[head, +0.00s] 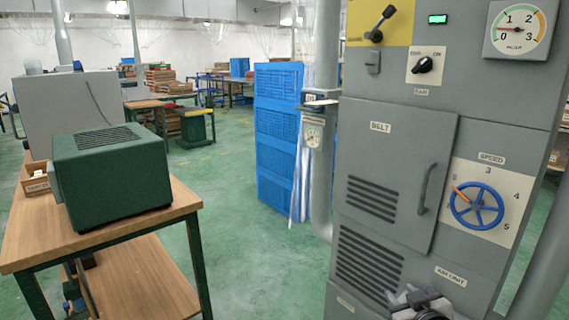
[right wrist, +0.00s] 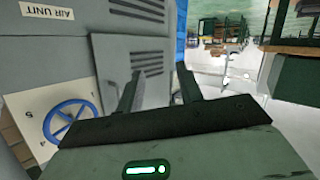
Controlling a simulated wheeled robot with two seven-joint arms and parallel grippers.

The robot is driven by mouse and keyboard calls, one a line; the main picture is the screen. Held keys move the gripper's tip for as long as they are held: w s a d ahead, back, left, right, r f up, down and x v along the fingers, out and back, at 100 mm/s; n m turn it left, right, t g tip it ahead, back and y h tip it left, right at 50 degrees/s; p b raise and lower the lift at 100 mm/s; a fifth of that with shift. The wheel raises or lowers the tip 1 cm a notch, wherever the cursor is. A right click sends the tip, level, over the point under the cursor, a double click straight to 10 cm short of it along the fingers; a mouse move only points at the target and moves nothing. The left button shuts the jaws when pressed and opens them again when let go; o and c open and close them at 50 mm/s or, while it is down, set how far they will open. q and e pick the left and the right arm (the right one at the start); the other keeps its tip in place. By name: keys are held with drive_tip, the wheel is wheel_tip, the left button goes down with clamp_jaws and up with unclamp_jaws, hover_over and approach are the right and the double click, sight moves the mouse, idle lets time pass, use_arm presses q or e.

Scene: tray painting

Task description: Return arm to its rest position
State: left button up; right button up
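My right gripper (head: 422,300) shows at the bottom edge of the head view, in front of the lower part of the grey machine cabinet (head: 468,115). Only its upper part is in that picture. In the right wrist view its two dark fingers (right wrist: 160,92) stand apart with nothing between them. Beyond them are the grey cabinet door and its vent slots (right wrist: 145,62). The blue handwheel (right wrist: 70,120) lies left of the fingers and is clear of them. My left gripper is in neither view.
The handwheel (head: 476,206) and lever switch (head: 380,24) jut from the cabinet. A grey pipe (head: 322,180) runs beside it, with blue crates (head: 278,130) behind. A wooden table (head: 150,212) bearing a green box (head: 110,172) stands left. Green floor (head: 245,270) between is free.

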drive_tip(key=s+a+f+g+y, duration=0.1)
drive_tip(key=s+a, duration=0.3)
drive_tip(key=s, duration=0.5)
drive_tip(key=s+a+f+g+y, duration=0.1)
drive_tip(key=s+a+f, duration=0.3)
drive_tip(key=s, duration=0.5)
drive_tip(key=s+a+f+m+g+y, duration=0.1)
drive_tip(key=s+a+f, duration=0.2)
drive_tip(key=s, duration=0.6)
drive_tip(key=shift+s+a+f+g, duration=0.2)
drive_tip(key=shift+a+f+g, duration=0.1)
drive_tip(key=shift+a, duration=0.25)
